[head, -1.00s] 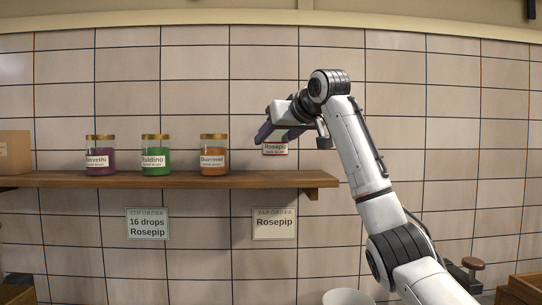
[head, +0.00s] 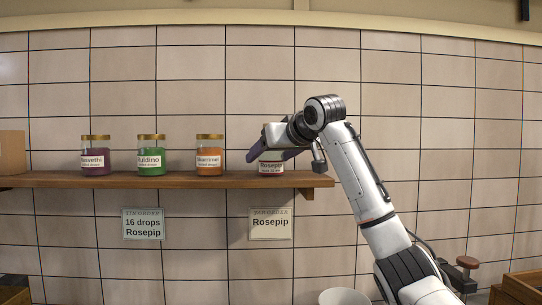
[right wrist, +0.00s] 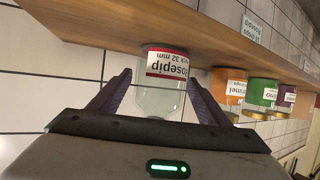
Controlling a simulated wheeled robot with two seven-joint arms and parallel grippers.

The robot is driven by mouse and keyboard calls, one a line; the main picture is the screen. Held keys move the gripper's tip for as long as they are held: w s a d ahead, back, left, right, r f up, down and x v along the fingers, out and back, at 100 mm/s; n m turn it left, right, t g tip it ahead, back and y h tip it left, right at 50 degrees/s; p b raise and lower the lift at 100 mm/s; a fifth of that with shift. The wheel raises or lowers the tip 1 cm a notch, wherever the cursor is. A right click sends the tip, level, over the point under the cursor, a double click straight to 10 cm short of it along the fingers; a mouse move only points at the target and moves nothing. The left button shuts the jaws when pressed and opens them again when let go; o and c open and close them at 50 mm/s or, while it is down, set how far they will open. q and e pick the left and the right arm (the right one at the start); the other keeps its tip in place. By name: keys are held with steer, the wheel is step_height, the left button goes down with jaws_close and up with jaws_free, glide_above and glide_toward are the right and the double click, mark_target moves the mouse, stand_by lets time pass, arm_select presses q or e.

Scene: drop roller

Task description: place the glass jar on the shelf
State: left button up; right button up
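The glass jar (head: 271,168) labelled Rosepip stands upright at the right end of the wooden shelf (head: 200,180), in line with the other jars. My right gripper (head: 271,155) is at the jar, with its purple fingers spread on either side. In the right wrist view, which is upside down, the jar (right wrist: 161,98) sits between the fingers with a visible gap on each side. Its base meets the shelf (right wrist: 125,27). The head view hides the jar's top behind the gripper. My left gripper is not in view.
Purple (head: 95,160), green (head: 151,160) and orange (head: 209,160) jars stand on the shelf to the left. A cardboard box (head: 10,152) is at the far left. Two order cards (head: 143,224) hang below the shelf. A white vessel (head: 344,297) is at the bottom.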

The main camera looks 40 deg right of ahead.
steer(key=shift+r, duration=0.25)
steer(key=b+v, duration=0.2)
steer(key=v, duration=1)
steer(key=shift+f, duration=0.15)
